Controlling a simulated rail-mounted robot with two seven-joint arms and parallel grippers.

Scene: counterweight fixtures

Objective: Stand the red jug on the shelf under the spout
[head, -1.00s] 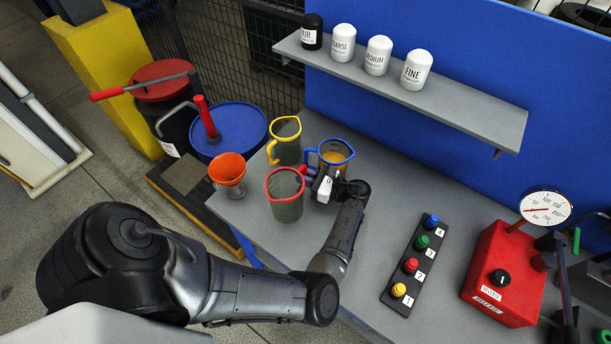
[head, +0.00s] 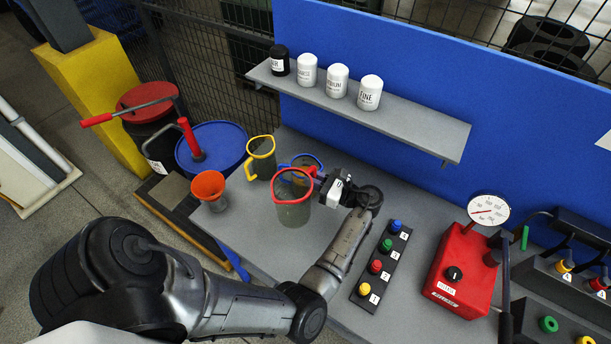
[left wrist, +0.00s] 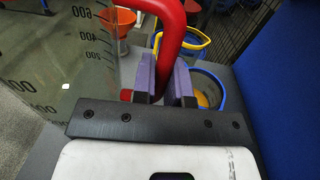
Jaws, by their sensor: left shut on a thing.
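The red jug (head: 292,212) is a clear, grey-tinted measuring jug with a red rim and red handle. In the head view it is upright and looks raised above the grey bench, in front of the blue-rimmed jug. My left gripper (head: 324,182) is shut on its handle, at the jug's right. In the left wrist view the purple finger pads (left wrist: 160,82) pinch the red handle (left wrist: 172,35), and the graduated jug wall (left wrist: 60,60) fills the left. I cannot make out a spout or a shelf under one. My right gripper is not in view.
A yellow-rimmed jug (head: 261,160) and a partly hidden blue-rimmed jug (head: 309,161) stand close behind. An orange funnel (head: 209,188) is left. A wall shelf (head: 425,132) holds several canisters. A button strip (head: 382,266) and red gauge box (head: 462,270) are right.

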